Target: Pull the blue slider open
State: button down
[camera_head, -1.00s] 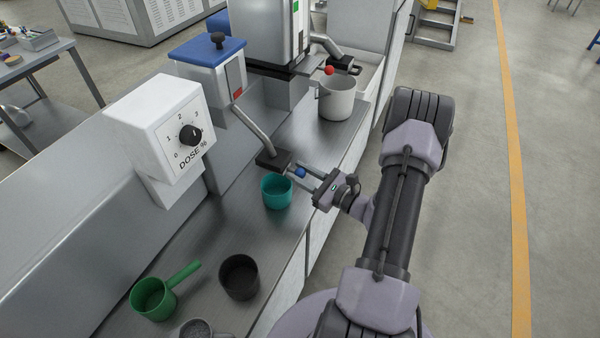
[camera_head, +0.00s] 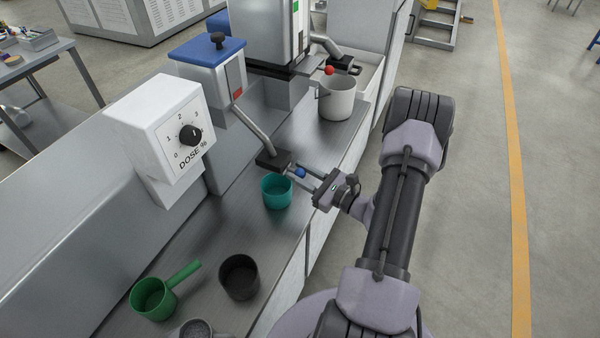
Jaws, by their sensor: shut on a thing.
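The blue slider shows as a small blue knob (camera_head: 300,173) beside the dark outlet block (camera_head: 272,160) at the end of a metal spout. My gripper (camera_head: 308,172) reaches in from the right, and its two thin fingers are shut on the blue knob. The finger tips partly cover the knob, so the exact contact is hard to see. A teal cup (camera_head: 276,192) stands upright on the counter just below the outlet block.
A white dose dial box (camera_head: 160,135) stands at the left. A grey pot (camera_head: 336,98) stands under a second spout with a red knob (camera_head: 329,70). A black cup (camera_head: 239,277) and a green handled cup (camera_head: 154,298) stand on the metal counter (camera_head: 215,230) in front.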

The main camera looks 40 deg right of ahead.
jog(key=s, duration=0.1)
jog(key=s+d, duration=0.1)
jog(key=s, duration=0.2)
jog(key=shift+s+d, duration=0.15)
jog(key=shift+d, duration=0.2)
jog(key=c, duration=1.1)
grip_release()
jog(key=shift+s+d, duration=0.1)
jog(key=shift+s, duration=0.05)
jog(key=s+d+p, duration=0.1)
jog(key=s, duration=0.4)
jog(key=s+d+p, duration=0.1)
jog(key=s, duration=0.5)
jog(key=s+d, duration=0.1)
jog(key=s, duration=0.5)
jog(key=shift+d+p, duration=0.15)
jog(key=shift+p, duration=0.25)
